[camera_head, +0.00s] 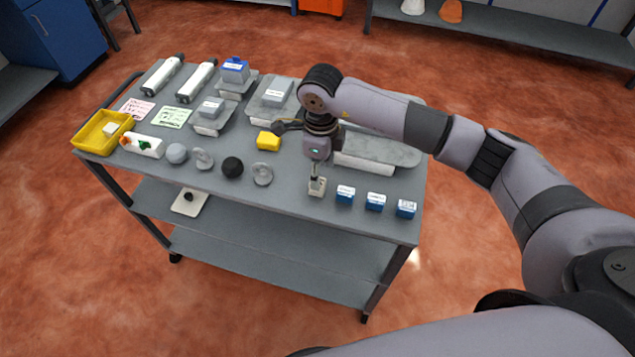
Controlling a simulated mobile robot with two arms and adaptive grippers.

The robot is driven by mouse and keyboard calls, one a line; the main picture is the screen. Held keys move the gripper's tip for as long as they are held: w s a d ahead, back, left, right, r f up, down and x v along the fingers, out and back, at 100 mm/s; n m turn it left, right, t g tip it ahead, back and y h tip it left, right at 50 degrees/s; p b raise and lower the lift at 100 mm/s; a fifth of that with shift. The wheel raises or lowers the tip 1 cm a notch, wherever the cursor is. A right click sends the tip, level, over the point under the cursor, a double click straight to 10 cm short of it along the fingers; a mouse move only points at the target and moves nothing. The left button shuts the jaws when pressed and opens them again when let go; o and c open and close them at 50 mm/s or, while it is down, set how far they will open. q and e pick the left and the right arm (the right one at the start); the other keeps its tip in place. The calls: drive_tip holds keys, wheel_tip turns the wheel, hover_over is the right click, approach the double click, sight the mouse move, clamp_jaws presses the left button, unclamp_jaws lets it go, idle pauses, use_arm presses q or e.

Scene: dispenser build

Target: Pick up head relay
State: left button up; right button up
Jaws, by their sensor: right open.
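Which part is the head relay cannot be told for sure, as the labels are too small to read. Three small blue blocks with white labels stand in a row near the table's front right corner: the left one (345,195), the middle one (375,202) and the right one (406,208). A small beige part (317,187) with a dark upright piece stands left of them. My right gripper (316,152) is open over the table, just behind and above the beige part; its fingertips are partly hidden. It appears empty. My left gripper is not in view.
Grey fixtures stand behind. The front edge strip is clear.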

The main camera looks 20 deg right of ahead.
drive_tip(key=shift+a+f+p, duration=0.15)
drive_tip(key=shift+f+p, duration=0.2)
wheel_tip(320, 180, down, 4)
drive_tip(key=shift+a+r+p, duration=0.15)
drive_tip(key=shift+p, duration=0.65)
drive_tip(key=shift+f, duration=0.35)
clamp_jaws()
drive_tip(key=shift+r, duration=0.1)
